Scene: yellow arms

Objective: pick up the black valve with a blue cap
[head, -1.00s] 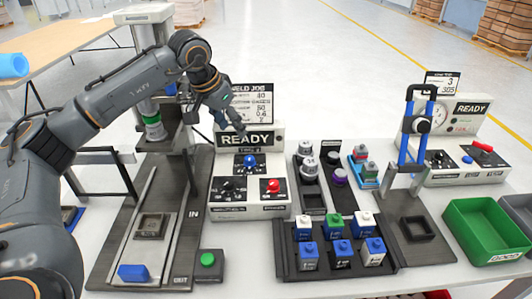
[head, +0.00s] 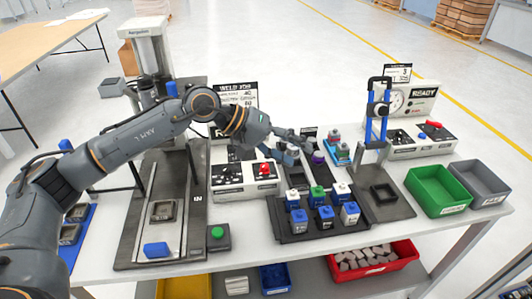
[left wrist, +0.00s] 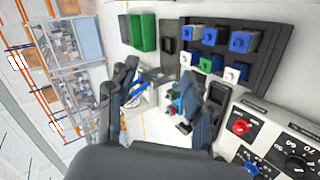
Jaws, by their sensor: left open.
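The valve rack (head: 283,228) holds two rows of small capped valves on the bench. In its front row, the middle valve (head: 325,218) has a blue cap and what looks like a dark body; it also shows in the left wrist view (left wrist: 212,36). The row behind has white and green caps. My left gripper (head: 304,147) is open and empty, above and behind the rack; its fingers flank the lower picture in the left wrist view (left wrist: 174,76). My right gripper is not in view.
A control box with a red button (head: 264,169) stands left of the rack. A press stand with a blue frame (head: 372,110) stands to the right, beside the green bin (head: 440,190) and grey bin (head: 480,178). A red bin of grey parts (head: 375,262) is below the bench.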

